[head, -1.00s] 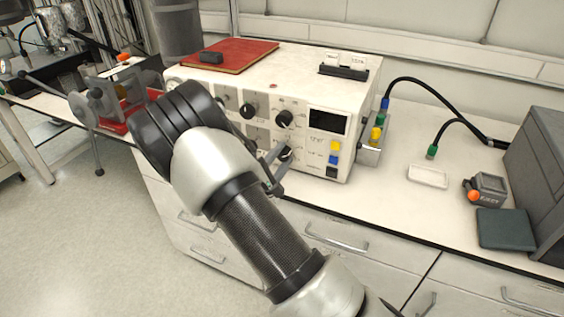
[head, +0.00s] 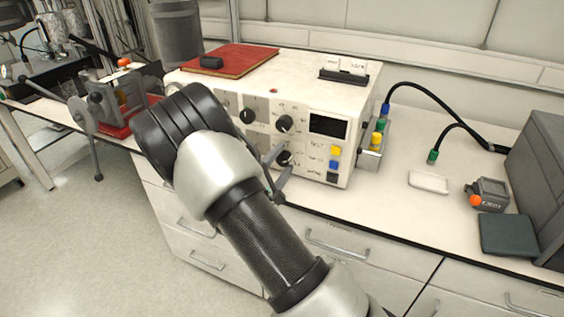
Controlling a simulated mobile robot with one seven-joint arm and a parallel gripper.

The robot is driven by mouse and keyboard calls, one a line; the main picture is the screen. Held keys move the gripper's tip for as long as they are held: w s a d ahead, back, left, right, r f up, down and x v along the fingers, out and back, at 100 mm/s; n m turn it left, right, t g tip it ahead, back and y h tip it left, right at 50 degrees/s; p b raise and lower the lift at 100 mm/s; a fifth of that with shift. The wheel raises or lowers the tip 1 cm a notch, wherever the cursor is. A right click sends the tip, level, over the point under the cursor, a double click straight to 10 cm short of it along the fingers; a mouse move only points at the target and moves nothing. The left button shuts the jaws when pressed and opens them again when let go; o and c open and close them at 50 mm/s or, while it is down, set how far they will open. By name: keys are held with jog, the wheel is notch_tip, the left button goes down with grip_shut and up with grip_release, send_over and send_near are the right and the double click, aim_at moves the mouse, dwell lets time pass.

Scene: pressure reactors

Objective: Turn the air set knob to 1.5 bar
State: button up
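A white control unit (head: 295,80) stands on the bench with black knobs on its front. The upper knobs are a left one (head: 247,115) and a right one (head: 284,123). A lower right knob (head: 285,158) sits beneath the right one. The labels are too small to read, so I cannot tell which is the air set knob or its setting. My gripper (head: 285,163) is at the lower right knob, its two grey fingers apart on either side of it in this view. Whether they touch the knob is unclear. My arm hides the unit's lower left front.
A dark display (head: 328,124) and coloured sockets are on the unit's right front. A red book (head: 232,59) lies on top. Hoses (head: 440,95) run on the right, near a white dish (head: 429,181) and a small grey device (head: 488,192). Drawers (head: 337,245) lie below the bench edge.

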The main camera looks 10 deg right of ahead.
jog(key=v, duration=1.7)
jog(key=shift+s, duration=0.2)
jog(key=shift+a, duration=0.1)
